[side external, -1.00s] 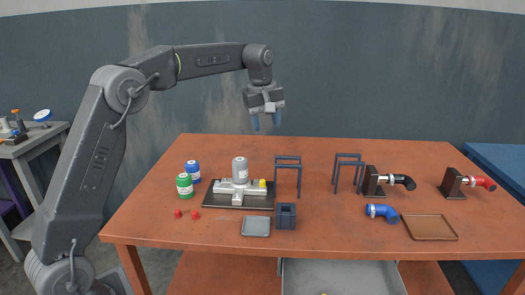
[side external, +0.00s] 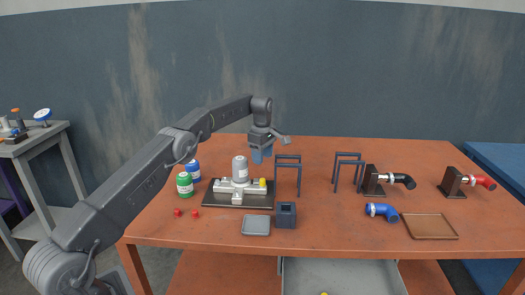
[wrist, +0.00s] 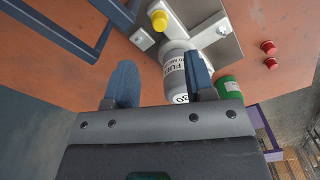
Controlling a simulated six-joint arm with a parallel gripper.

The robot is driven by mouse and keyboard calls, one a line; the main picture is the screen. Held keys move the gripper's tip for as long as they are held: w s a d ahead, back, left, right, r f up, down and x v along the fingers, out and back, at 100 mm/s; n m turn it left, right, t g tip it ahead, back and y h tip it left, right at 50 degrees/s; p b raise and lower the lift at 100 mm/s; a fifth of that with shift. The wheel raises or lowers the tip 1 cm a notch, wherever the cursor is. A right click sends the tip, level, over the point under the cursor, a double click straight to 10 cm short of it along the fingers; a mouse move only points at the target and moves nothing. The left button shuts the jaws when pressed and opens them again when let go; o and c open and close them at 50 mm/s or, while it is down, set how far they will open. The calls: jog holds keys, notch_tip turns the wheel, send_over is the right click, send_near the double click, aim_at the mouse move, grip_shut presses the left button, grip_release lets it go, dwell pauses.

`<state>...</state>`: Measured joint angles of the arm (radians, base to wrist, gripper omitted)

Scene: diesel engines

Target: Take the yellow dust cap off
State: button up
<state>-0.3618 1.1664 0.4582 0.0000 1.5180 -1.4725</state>
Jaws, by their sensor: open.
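The yellow dust cap (side external: 262,183) sits at the right end of the light metal fixture (side external: 240,195) on a dark base plate (side external: 210,199). In the wrist view the yellow cap (wrist: 159,20) is near the top, beyond the fingertips. A grey filter canister (side external: 240,168) stands upright on the fixture, left of the cap; its label shows in the wrist view. My gripper (side external: 262,157) is open with blue fingers pointing down, above and behind the cap. In the wrist view nothing is held between the fingers (wrist: 160,80), and they are apart from the cap.
Blue (side external: 193,171) and green (side external: 185,185) canisters stand left of the fixture. A dark frame (side external: 299,178) stands close on the right. Two red caps (side external: 186,212), a grey tray (side external: 256,226) and a dark open box (side external: 286,215) lie in front.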

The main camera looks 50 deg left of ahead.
aim_at(262, 179)
jog(key=shift+f, duration=4.4)
jog(key=shift+c, duration=0.4)
grip_shut()
